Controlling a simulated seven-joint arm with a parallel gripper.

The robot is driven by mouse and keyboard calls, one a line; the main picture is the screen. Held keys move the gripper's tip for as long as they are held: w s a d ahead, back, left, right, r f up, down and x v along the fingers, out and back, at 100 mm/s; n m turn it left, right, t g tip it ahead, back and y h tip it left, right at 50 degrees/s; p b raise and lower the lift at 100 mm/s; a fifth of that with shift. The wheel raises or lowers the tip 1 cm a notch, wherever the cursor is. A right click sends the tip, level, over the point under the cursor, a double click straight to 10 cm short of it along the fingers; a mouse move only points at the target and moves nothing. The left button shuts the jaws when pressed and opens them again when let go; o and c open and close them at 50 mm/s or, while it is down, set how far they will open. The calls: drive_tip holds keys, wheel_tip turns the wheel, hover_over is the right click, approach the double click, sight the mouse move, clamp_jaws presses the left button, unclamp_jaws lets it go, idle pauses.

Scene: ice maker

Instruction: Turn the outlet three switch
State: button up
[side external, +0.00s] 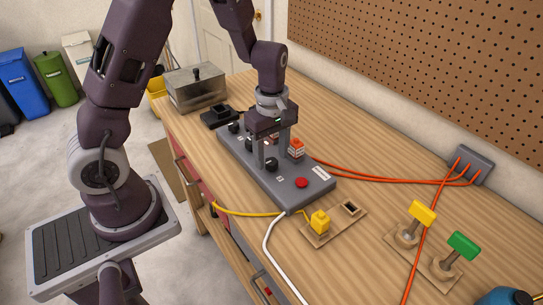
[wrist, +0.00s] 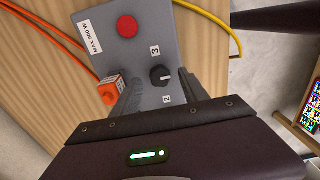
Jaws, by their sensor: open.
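A grey outlet box (side external: 318,186) lies on the wooden workbench, with a row of black knobs and a red button (side external: 301,183) on top. The black knob (wrist: 160,76) nearest the red button has a white pointer mark; the label 3 (wrist: 155,51) is above it and the label 2 (wrist: 167,99) below it. This knob (side external: 272,164) also shows in the side view. My gripper (side external: 272,158) points down over the box, open, with one finger on each side of this knob. In the wrist view, my gripper (wrist: 158,82) frames the knob; contact is unclear.
An orange plug (side external: 296,150) stands in the box close to one finger. A yellow plug (side external: 320,221) and yellow and green handles (side external: 462,246) are at the right. A metal box (side external: 195,88) stands behind.

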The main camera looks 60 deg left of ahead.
drive_tip(key=shift+f, duration=0.55)
clamp_jaws()
